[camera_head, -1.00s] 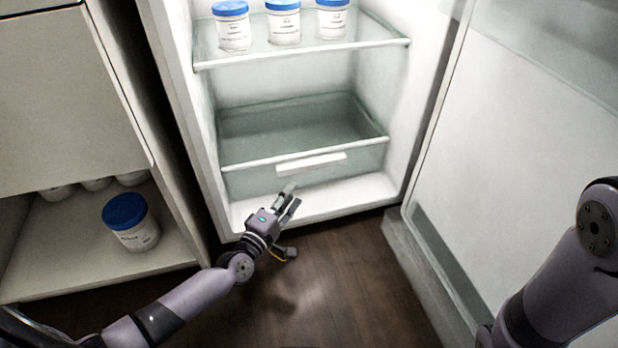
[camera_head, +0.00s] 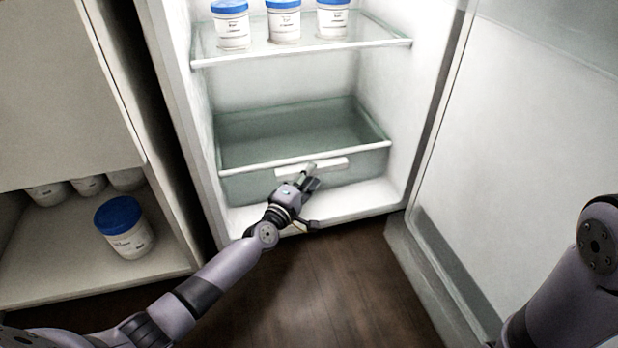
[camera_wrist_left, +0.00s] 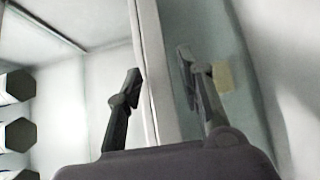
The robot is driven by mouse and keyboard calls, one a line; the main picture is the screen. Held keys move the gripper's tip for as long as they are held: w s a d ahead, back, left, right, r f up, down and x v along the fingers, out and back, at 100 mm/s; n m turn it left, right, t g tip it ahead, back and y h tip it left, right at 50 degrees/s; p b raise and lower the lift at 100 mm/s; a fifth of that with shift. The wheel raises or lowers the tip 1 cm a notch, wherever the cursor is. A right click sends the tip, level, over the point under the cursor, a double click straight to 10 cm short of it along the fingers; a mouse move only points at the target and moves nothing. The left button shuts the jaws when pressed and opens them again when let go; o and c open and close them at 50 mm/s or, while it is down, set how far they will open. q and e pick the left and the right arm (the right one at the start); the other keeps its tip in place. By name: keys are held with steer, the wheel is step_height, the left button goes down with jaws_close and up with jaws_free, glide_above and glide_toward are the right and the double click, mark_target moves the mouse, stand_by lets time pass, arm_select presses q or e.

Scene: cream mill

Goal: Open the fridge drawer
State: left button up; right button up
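The fridge drawer (camera_head: 240,187) is a translucent green-grey bin low in the fridge, with a white front rim (camera_head: 235,165) and a white bar handle (camera_head: 335,163). It looks shut or nearly so. My left gripper (camera_head: 311,173) is at the handle, its fingertips overlapping the handle's middle in the head view. In the left wrist view its two fingers (camera_wrist_left: 160,80) are spread, with a pale strip of the drawer front (camera_wrist_left: 155,70) showing between them. I cannot tell whether either finger touches the drawer. Only my right arm shows, at the lower right; its gripper is out of view.
The fridge door (camera_head: 530,150) stands open on the right. Blue-lidded white tubs (camera_head: 284,22) stand on the glass shelf (camera_head: 300,51) above. A cabinet (camera_head: 60,80) at left holds another blue-lidded tub (camera_head: 126,238). Dark floor (camera_head: 330,290) is clear in front.

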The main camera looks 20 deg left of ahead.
arm_select(q)
jaws_close()
steer(key=shift+f, duration=0.15)
stand_by(0.4)
